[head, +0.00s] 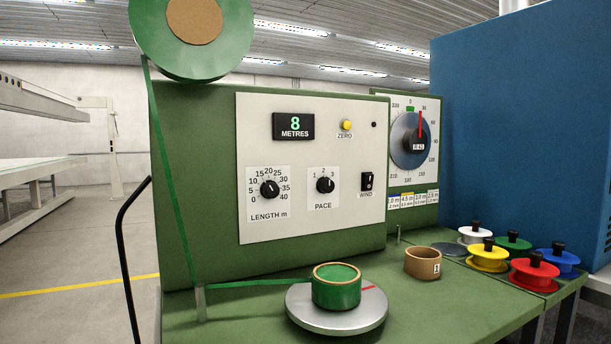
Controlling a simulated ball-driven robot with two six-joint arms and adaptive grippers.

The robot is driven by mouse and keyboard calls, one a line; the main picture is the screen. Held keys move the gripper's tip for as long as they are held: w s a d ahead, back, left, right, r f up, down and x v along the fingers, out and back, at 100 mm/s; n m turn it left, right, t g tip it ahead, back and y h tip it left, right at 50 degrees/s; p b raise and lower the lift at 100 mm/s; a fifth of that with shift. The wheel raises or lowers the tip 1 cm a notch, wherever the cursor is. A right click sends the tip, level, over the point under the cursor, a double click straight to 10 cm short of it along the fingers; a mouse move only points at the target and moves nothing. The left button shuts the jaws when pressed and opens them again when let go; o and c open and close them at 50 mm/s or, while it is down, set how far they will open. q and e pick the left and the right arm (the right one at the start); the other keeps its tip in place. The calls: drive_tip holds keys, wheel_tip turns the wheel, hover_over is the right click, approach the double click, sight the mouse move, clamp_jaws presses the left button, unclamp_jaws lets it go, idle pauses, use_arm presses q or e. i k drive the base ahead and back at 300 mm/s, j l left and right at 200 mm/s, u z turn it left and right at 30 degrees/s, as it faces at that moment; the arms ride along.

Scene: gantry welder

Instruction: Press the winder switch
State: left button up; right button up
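The winder switch (367,182) is a small black rocker marked WIND. It sits at the lower right of the pale control panel (330,225) on the green winder housing. Right of the PACE knob (325,185), nothing covers the switch. Which way the rocker is tipped is too small to tell. The display (293,126) reads 8 METRES. A green ribbon (172,180) runs from the big green reel (170,40) down to a green-wound spool (337,288) on the round metal turntable (310,320). Neither gripper shows in the head view.
The LENGTH knob (269,189), yellow ZERO button (346,125) and a red-pointer dial (411,141) are nearby. An empty brown core (422,263) and several coloured spools, including a red one (534,273), stand on the green bench (440,310). A blue cabinet (530,130) closes the right.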

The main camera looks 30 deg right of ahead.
sight(368, 178)
drive_tip(key=z, duration=1.25)
drive_tip(key=i+l, duration=0.1)
drive_tip(key=l, duration=0.2)
drive_tip(key=i+l, duration=0.1)
drive_tip(key=l, duration=0.5)
drive_tip(key=i, duration=0.05)
